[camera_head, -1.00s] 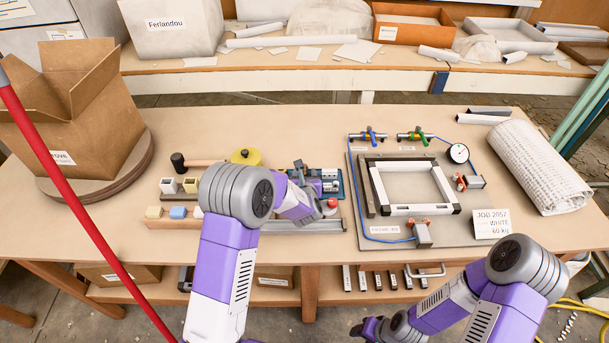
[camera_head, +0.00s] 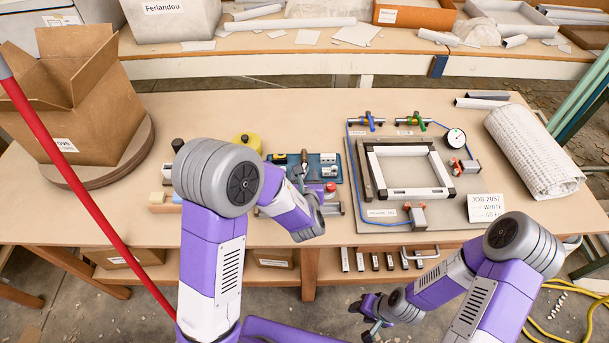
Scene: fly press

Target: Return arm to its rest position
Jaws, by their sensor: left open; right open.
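My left arm comes up from the bottom left and bends over the front of the bench. My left gripper (camera_head: 301,174) is small and partly hidden behind its purple wrist, at the blue tray; its jaws look apart and I see nothing held. I cannot tell whether it touches the tray. My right gripper (camera_head: 371,326) hangs low in front of the bench, below its front edge, open and empty. My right arm is bent at the lower right.
A red pole (camera_head: 75,190) crosses the left.

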